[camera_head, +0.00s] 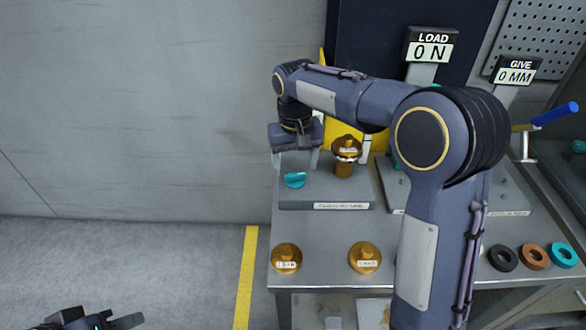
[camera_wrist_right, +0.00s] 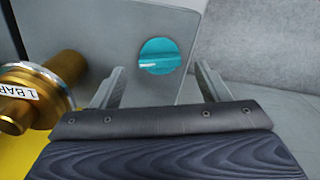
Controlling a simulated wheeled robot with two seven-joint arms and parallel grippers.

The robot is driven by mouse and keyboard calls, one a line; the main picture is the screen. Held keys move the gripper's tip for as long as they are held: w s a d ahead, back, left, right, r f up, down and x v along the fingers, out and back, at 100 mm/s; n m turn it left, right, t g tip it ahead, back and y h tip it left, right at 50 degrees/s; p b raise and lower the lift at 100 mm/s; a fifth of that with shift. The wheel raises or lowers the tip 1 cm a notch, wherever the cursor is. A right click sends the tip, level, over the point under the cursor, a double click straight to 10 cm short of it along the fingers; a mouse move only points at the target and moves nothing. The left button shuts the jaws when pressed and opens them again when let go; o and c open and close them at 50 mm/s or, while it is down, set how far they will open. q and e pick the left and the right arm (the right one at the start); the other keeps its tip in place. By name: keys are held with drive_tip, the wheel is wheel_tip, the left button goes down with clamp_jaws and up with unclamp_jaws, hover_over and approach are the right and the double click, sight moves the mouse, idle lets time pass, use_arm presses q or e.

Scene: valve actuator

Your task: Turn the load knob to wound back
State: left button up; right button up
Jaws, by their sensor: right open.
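A teal round knob (camera_head: 294,180) with a raised grip bar sits on a grey plate (camera_head: 325,195) on the bench. In the right wrist view the knob (camera_wrist_right: 160,56) shows between and beyond the two fingertips. My right gripper (camera_head: 296,160) is open, pointing down above the knob; its fingers look apart from it. The open fingers also show in the right wrist view (camera_wrist_right: 160,78). No label on the knob is readable. The load display (camera_head: 431,48) reads 0 N. My left gripper (camera_head: 100,320) is partly in view at the bottom left, far from the bench.
A brass fitting (camera_head: 346,160) stands right beside my right gripper; its label reads 1 BAR in the right wrist view (camera_wrist_right: 28,95). Two brass pieces (camera_head: 286,258) (camera_head: 365,257) and several rings (camera_head: 533,256) lie along the bench front. The give display (camera_head: 515,75) reads 0 MM.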

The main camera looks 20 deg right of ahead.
sight(295, 178)
drive_tip(key=shift+f, duration=1.35)
drive_tip(key=c, duration=1)
